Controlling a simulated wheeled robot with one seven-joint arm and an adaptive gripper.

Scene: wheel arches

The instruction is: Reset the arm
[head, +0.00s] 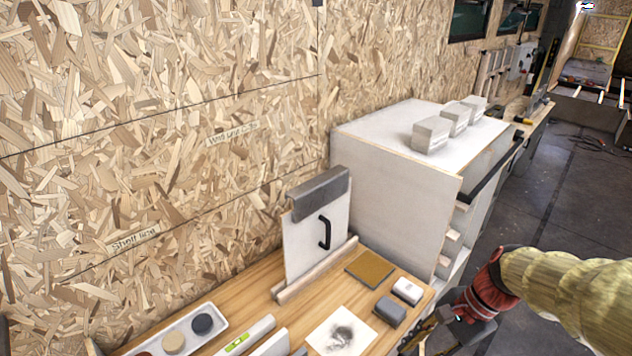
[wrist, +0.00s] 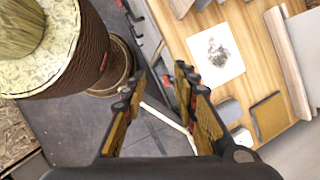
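My arm enters the head view from the right, with its yellowish sleeve and dark red wrist. My gripper (head: 432,330) is at the lower right of that view, beside the front right edge of the wooden bench (head: 262,290), and partly cut off by the frame's bottom. In the wrist view my gripper (wrist: 158,85) has its two yellow-padded fingers apart with nothing between them. Grey floor and the bench's edge show beyond the fingertips.
The bench holds a white panel (head: 305,245) with a black handle, a smudged paper (head: 341,332), several blocks, a brown pad (head: 369,269) and a tray (head: 150,338) of discs. A white cabinet (head: 395,185) stands behind. Floor (head: 570,190) at right is mostly clear.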

